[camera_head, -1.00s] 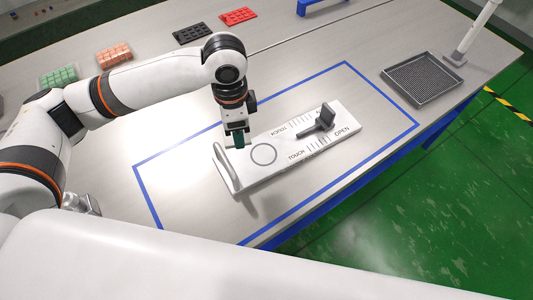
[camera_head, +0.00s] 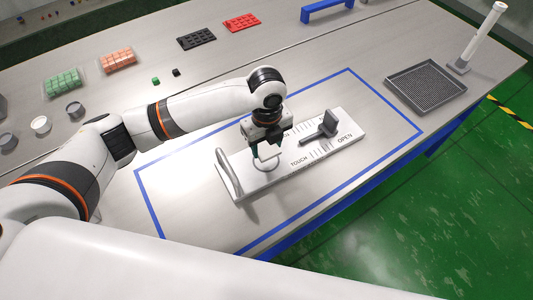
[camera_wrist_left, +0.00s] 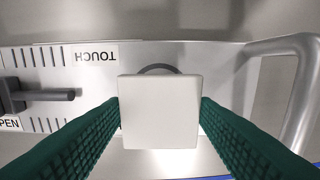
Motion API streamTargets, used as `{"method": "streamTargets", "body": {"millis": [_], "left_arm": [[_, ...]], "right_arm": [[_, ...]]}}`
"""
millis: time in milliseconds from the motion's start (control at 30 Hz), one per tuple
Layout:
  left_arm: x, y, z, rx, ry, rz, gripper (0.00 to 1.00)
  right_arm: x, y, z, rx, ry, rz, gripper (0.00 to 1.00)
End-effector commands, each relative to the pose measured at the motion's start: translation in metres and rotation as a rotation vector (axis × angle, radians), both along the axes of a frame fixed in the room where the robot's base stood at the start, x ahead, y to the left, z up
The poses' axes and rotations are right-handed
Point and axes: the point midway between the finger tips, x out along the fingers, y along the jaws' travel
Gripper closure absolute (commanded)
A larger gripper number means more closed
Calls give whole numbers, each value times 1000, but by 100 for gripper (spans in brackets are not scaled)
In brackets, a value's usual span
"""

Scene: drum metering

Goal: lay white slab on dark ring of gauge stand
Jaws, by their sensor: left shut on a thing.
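My left gripper (camera_head: 257,152) is shut on the white slab, with its green fingers on two opposite sides of it. The slab (camera_wrist_left: 160,112) is a pale square in the wrist view. The gauge stand (camera_head: 249,186) is a long pale plate with a metal handle at its left end, a dark slider at its right part and TOUCH and OPEN marks. The dark ring (camera_wrist_left: 158,69) shows only as an arc past the slab's edge; the slab hides the rest. I cannot tell whether slab and ring touch. My right gripper is not in view.
The handle (camera_head: 228,172) rises close to my left gripper, and the dark slider (camera_head: 325,127) stands on the other side. Blue tape surrounds the stand. A mesh tray (camera_head: 426,86), a white post (camera_head: 484,34), colored block trays and small cups stand farther out.

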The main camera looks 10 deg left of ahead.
Motion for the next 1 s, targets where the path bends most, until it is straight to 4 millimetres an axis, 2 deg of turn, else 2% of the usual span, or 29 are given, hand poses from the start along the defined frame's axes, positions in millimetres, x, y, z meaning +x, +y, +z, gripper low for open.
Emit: {"method": "streamTargets", "body": {"millis": [267, 433, 800, 833, 933, 1000], "left_arm": [[-1, 0, -25, 1, 1, 2, 69], [0, 0, -48, 1, 1, 2, 69], [0, 0, -54, 0, -1, 2, 69], [0, 0, -54, 1, -2, 2, 43], [0, 0, -54, 1, -2, 2, 27], [0, 0, -53, 0, -1, 2, 24]], "right_arm": [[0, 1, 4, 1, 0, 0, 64], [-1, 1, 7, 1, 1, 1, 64], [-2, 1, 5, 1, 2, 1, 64], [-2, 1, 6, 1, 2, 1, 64], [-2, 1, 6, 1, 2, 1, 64], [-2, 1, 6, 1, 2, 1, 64]]}}
